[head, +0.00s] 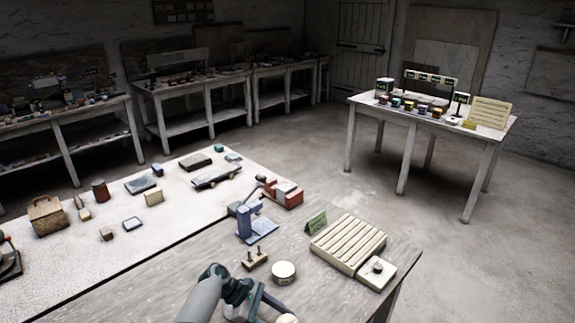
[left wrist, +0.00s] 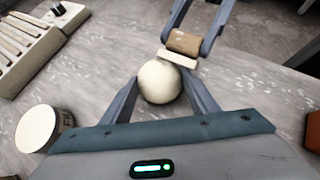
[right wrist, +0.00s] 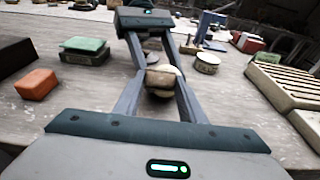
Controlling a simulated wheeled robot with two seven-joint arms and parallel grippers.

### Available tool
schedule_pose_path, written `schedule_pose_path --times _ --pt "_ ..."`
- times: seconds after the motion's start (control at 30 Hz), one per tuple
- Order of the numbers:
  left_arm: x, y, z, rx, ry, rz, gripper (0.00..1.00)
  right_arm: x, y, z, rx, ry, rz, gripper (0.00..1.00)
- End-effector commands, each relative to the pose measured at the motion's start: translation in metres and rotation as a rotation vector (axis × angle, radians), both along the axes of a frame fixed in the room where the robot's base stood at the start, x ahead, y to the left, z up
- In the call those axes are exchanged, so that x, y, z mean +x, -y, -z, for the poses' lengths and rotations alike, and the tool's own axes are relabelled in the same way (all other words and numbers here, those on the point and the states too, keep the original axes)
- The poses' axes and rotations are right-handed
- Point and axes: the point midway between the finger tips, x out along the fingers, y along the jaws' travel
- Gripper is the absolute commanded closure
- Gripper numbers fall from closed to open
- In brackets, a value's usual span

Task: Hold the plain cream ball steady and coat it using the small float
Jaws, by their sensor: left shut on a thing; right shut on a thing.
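The plain cream ball (left wrist: 160,82) sits between the fingers of my left gripper (left wrist: 160,88), which is shut on it. Only a cream edge of the ball (head: 287,318) shows at the bottom of the head view. My right gripper (right wrist: 161,82) is shut on the small float (right wrist: 160,77), which has a brown handle and a pale plate. In the left wrist view the float's plate (left wrist: 177,59) is at the ball's upper edge, touching or nearly so. In the right wrist view the float hides much of the ball (right wrist: 163,93). My right gripper is outside the head view.
A round labelled tin (head: 284,272) stands near the left gripper. A pegged block (head: 255,260) and blue stand (head: 256,228) are behind. An orange block (right wrist: 36,84) lies left in the right wrist view.

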Motion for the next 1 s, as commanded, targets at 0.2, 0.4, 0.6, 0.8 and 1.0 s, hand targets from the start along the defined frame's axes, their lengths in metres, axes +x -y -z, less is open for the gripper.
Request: schedule_pose_path --times 0.2,0.4,0.6,0.8,1.0 --pt "0.0 0.0 0.0 -0.001 0.001 0.0 0.66 0.002 0.002 0.001 -0.001 -0.001 -0.001 0.85" --pt "0.0 0.0 0.0 -0.001 0.001 0.001 0.66 0.009 0.009 0.0 -0.001 -0.001 0.0 0.85" --pt "0.0 0.0 0.0 -0.001 0.001 0.001 0.66 0.012 0.012 0.001 -0.001 -0.001 0.0 0.85" --pt "0.0 0.001 0.0 -0.001 0.0 0.001 0.66 0.012 0.012 0.0 -0.001 -0.001 0.0 0.85" --pt "0.0 0.001 -0.001 -0.001 0.0 0.001 0.66 0.016 0.016 0.0 -0.001 0.0 0.002 0.85"
